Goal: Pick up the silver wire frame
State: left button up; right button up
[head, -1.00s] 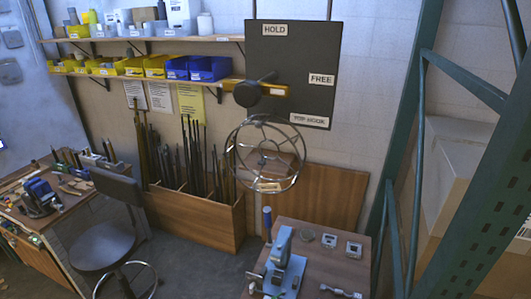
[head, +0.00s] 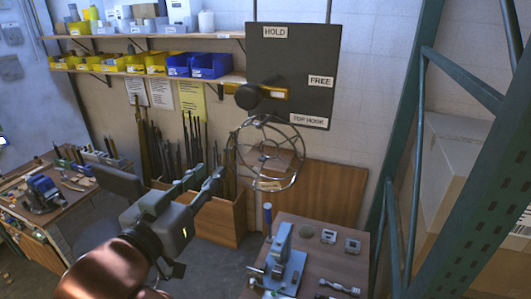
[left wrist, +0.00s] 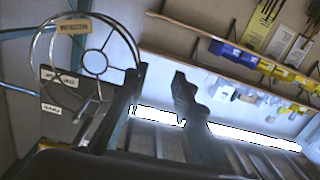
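The silver wire frame (head: 268,154) is a round cage of thin shiny rings and spokes. In the head view it hangs below the dark board (head: 293,75) and carries a small label at its lower edge. It also shows at the upper left of the left wrist view (left wrist: 74,27), beyond one finger. My left gripper (head: 208,178) is to the left of the frame, apart from it in the picture. Its fingers (left wrist: 158,100) are spread and nothing is between them. My right gripper is not in view.
The board has labels HOLD and FREE and a dark round knob (head: 247,96). Below is a wooden table (head: 325,265) with a blue-grey tool (head: 282,255) and small parts. A green metal rack (head: 470,190) stands to the right. A bin of rods (head: 215,217) stands behind my arm.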

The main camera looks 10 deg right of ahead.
aim_at(227, 154)
pick_arm(q)
notch_tip(227, 154, up, 4)
jog(key=s+d, duration=0.2)
jog(key=d, duration=0.1)
jog(key=shift+m+h, duration=0.3)
jog(key=shift+h, duration=0.1)
jog(key=x, duration=0.4)
jog(key=p+x, duration=0.1)
jog(key=x, duration=0.2)
jog(key=shift+w+a+f, duration=0.25)
jog(key=shift+a+f, duration=0.15)
grip_shut()
